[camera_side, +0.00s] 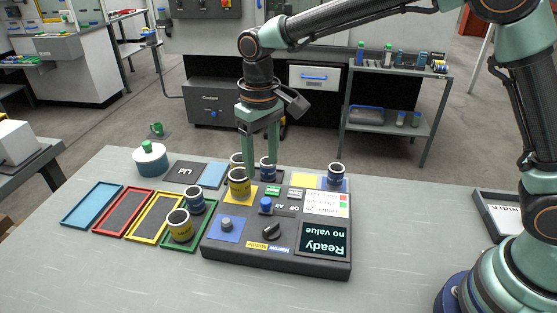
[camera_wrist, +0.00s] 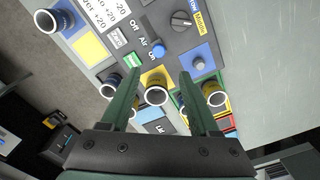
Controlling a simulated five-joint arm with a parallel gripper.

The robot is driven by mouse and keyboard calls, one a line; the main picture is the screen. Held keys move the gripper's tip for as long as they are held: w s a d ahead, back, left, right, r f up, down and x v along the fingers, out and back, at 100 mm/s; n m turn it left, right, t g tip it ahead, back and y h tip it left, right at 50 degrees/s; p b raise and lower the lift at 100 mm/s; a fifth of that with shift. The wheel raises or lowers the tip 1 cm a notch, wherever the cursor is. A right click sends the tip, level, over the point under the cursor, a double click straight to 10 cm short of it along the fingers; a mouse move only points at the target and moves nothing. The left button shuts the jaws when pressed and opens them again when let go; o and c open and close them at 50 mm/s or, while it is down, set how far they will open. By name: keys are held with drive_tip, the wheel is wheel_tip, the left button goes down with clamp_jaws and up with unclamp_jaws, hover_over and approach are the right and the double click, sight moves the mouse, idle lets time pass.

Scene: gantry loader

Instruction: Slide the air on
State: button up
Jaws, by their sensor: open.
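The air slider (camera_side: 265,205) is a blue knob on the dark control panel (camera_side: 300,266), beside the words Off and Air. In the wrist view the slider knob (camera_wrist: 158,51) sits at the end of its slot by the word On, and the Off end is clear. My gripper (camera_side: 263,162) is open and points down behind the yellow cup, towards the panel's back edge, away from the knob. In the wrist view my gripper (camera_wrist: 160,76) has nothing clamped; the yellow cup (camera_wrist: 156,91) appears between its fingers, but contact cannot be told.
A yellow cup (camera_side: 239,188) stands on the panel's yellow square, with a blue cup (camera_side: 267,169) behind. Another cup (camera_side: 336,174) stands at the back right corner. The dial (camera_side: 271,231) and display (camera_side: 324,243) reading Ready, no value are in front. Coloured trays (camera_side: 92,203) lie left.

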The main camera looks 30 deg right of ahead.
wheel_tip(320, 180, up, 2)
drive_tip(key=shift+r, duration=0.25)
drive_tip(key=s+d+r+m+t, duration=0.1)
drive_tip(key=s+d+r, duration=0.25)
drive_tip(key=d, duration=0.25)
drive_tip(key=s+d+r+t, duration=0.2)
drive_tip(key=d+r, duration=0.2)
drive_tip(key=d, duration=0.1)
drive_tip(key=s+d+f+m+t, duration=0.1)
drive_tip(key=s+d+t, duration=0.1)
drive_tip(key=s+d, duration=0.6)
drive_tip(key=shift+s+f+t, duration=0.2)
drive_tip(key=shift+s+t, duration=0.1)
drive_tip(key=shift+s, duration=0.25)
drive_tip(key=shift+c, duration=0.4)
idle(0.6)
